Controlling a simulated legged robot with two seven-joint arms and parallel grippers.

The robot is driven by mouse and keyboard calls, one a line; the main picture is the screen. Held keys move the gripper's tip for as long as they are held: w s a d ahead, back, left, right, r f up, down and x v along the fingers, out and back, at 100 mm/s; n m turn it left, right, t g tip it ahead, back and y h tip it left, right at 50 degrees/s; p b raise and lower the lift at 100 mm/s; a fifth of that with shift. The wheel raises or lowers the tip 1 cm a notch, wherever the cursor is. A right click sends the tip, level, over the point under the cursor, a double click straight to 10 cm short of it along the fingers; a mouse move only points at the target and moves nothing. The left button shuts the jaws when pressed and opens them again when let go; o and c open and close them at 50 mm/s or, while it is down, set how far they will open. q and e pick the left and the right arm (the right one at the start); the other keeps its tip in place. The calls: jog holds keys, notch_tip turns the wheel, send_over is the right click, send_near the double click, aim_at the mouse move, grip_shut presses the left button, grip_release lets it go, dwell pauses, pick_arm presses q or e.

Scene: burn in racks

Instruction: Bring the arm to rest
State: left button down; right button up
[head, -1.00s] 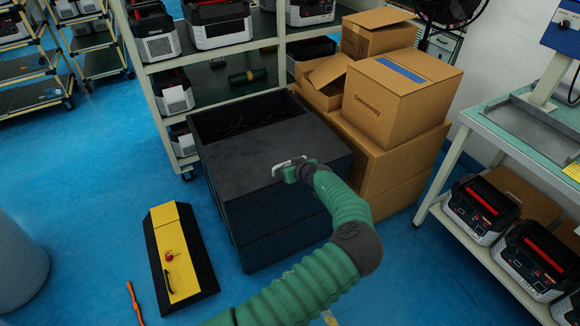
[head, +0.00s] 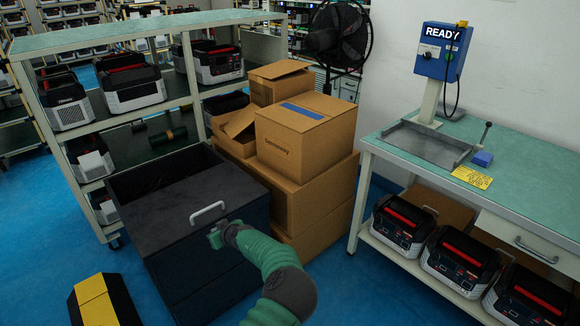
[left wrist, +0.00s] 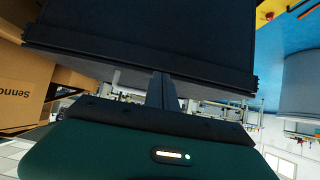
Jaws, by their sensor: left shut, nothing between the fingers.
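My left gripper (head: 215,238) is at the end of the green arm that rises from the bottom of the head view. It is shut and empty, just in front of the pale handle (head: 208,212) on a large black bin (head: 200,255), and appears apart from the handle. In the left wrist view, my shut fingers (left wrist: 162,90) point at the dark bin wall (left wrist: 150,35), which fills the upper middle. My right gripper is not in view.
Stacked cardboard boxes (head: 305,135) stand right of the bin. A shelf rack (head: 130,38) with several battery units is behind left. A green-topped bench (head: 460,150) with a blue READY box (head: 443,52) is at right. A yellow-black floor block (head: 98,300) lies at lower left.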

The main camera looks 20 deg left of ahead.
pick_arm(q)
jog(key=s+d+f+g+h, duration=0.2)
jog(key=s+d+h, duration=0.25)
jog(key=s, duration=0.45)
jog(key=s+d+r+m+h, duration=0.35)
jog(key=s+d+m, duration=0.25)
jog(key=s+d, duration=0.55)
jog(key=s+d+r+m+h, duration=0.2)
jog(key=s+d+r+m, duration=0.3)
jog(key=s+d, duration=0.65)
notch_tip(320, 180, up, 20)
jog(key=w+d+m+p, duration=0.1)
jog(key=w+d+p, duration=0.1)
jog(key=p, duration=1.9)
jog(key=shift+w+d+g, duration=0.3)
jog(key=shift+w+d, duration=0.05)
jog(key=shift+d, duration=0.1)
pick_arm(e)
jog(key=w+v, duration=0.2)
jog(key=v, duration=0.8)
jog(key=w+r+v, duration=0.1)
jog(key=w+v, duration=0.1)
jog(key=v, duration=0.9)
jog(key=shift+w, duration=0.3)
pick_arm(q)
jog(key=shift+d, duration=0.2)
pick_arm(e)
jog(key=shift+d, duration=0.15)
pick_arm(q)
jog(key=shift+a, duration=0.1)
